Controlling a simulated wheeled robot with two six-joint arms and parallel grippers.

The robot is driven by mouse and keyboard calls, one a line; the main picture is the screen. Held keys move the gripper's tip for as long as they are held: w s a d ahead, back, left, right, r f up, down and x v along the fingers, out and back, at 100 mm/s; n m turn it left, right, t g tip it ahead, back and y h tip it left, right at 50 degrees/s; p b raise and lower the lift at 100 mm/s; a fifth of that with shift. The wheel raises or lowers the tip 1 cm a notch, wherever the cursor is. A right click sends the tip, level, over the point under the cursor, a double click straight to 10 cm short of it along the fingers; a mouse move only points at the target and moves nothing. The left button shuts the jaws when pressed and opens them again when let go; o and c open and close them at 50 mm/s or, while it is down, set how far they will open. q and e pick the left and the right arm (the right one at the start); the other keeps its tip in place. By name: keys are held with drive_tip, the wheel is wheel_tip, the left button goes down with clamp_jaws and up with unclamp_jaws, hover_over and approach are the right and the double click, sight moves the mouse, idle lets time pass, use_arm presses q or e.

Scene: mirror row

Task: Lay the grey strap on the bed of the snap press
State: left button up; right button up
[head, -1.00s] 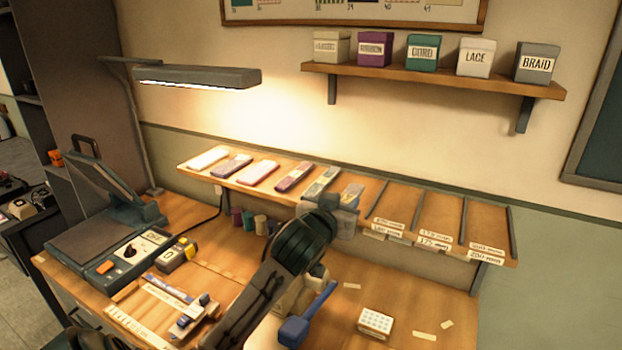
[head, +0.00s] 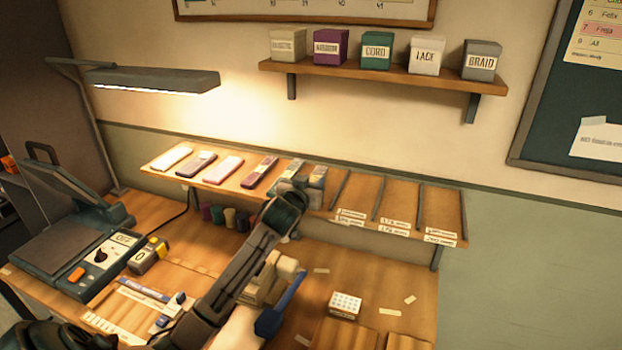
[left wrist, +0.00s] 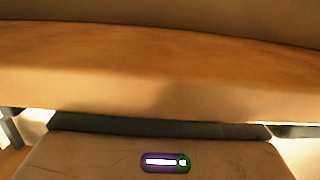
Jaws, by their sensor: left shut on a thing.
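My left gripper (head: 287,200) reaches the front of the sloping shelf, at its greyish pieces. It is shut on what seems to be the grey strap (head: 290,172); the wrist and arm hide the fingertips and most of the grip. Another greyish piece (head: 317,176) is just to its right. A cream device with a blue lever (head: 281,306), which looks like the snap press, stands on the bench below, partly behind my left arm. I cannot make out its bed. The left wrist view shows a wooden edge (left wrist: 150,75) close up, and no strap clearly. My right gripper is not in view.
Spools (head: 230,217) stand under the shelf. A small white block (head: 345,305) sits right of the blue lever.

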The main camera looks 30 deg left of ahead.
use_arm(q)
drive_tip(key=shift+f, duration=0.1)
drive_tip(key=shift+f, duration=0.15)
drive_tip(key=o, duration=1)
drive_tip(key=shift+r, duration=0.2)
